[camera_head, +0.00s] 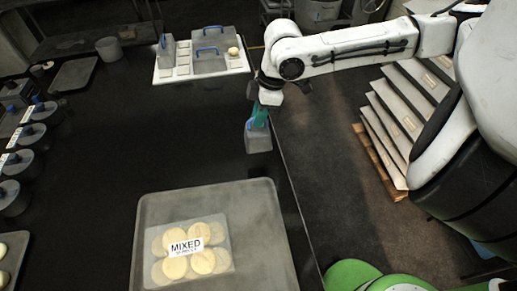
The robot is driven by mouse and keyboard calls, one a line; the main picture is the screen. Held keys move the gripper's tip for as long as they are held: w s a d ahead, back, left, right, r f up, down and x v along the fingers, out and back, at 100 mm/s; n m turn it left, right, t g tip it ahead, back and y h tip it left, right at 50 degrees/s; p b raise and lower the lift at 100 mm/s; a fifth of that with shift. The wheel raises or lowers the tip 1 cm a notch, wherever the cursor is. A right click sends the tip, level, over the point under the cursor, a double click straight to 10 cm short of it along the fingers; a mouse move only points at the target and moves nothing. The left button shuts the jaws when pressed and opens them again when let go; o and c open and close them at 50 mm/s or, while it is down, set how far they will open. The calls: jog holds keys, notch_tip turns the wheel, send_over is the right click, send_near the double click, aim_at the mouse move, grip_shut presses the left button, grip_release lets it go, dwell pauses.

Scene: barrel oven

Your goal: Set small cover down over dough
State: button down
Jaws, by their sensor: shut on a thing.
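My gripper (258,117) has teal fingers and is shut on the blue handle of a small grey cover (258,141). The cover hangs upright near the right edge of the dark counter; I cannot tell its height above it. A pale dough ball (233,51) sits uncovered at the right end of a white board (236,71) at the back. The held cover is nearer to me than the board and apart from it. Other grey covers with blue handles stand on the board: a large one (208,62) and a narrow one (167,52).
A grey tray (265,225) in front holds several pale rounds under a clear sheet labelled MIXED (190,247). Several grey lidded pots (32,135) line the left side. Stacked panels (398,120) stand on the floor at right. The dark counter (130,140) between is clear.

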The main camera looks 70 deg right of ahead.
jog(key=shift+w+p+v, duration=0.25)
jog(key=shift+p+v, duration=0.55)
jog(key=shift+v, duration=0.4)
jog(key=shift+a, duration=0.2)
jog(key=shift+a, duration=0.1)
